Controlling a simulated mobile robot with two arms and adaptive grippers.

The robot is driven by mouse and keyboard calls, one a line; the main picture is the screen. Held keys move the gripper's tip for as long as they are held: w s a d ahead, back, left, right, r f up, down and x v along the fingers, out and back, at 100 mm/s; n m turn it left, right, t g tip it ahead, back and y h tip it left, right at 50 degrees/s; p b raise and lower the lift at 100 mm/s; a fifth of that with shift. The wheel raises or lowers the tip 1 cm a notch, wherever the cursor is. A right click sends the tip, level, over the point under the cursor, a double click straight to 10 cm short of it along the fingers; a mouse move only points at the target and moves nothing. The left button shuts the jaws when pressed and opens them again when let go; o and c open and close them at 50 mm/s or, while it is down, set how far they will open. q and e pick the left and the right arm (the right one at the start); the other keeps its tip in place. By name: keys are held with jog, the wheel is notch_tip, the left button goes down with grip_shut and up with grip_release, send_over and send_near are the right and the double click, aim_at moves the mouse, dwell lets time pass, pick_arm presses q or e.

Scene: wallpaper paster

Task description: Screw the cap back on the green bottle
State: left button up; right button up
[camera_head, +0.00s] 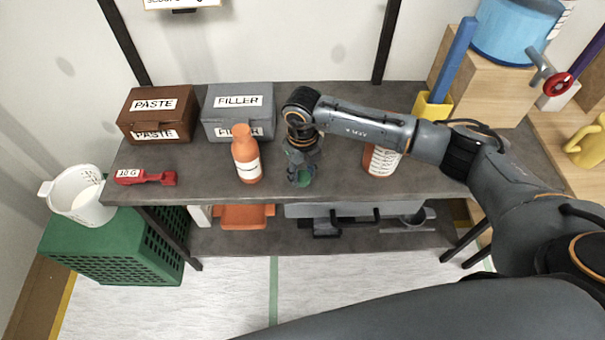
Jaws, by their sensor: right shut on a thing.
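My right gripper (301,170) reaches down from above over the front middle of the bench. It is shut on a small green thing (304,179) that shows between and below its fingers. The gripper hides most of it, so I cannot tell whether it is the green bottle or only its cap. I also cannot tell whether it touches the bench top. No other green bottle or loose cap shows. My left gripper is not in view.
An orange bottle (246,158) stands left of my right gripper, and another labelled bottle (381,161) stands right, partly behind my arm.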

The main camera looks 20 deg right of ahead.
aim_at(302, 176)
jog(key=shift+r, duration=0.45)
notch_tip(302, 176, up, 2)
jog(key=shift+r+b, duration=0.2)
jog(key=shift+b, duration=0.6)
jog(key=s+a+r+b, duration=0.3)
jog(key=s+r, duration=0.6)
jog(key=s, duration=0.4)
jog(key=shift+s+r, duration=0.35)
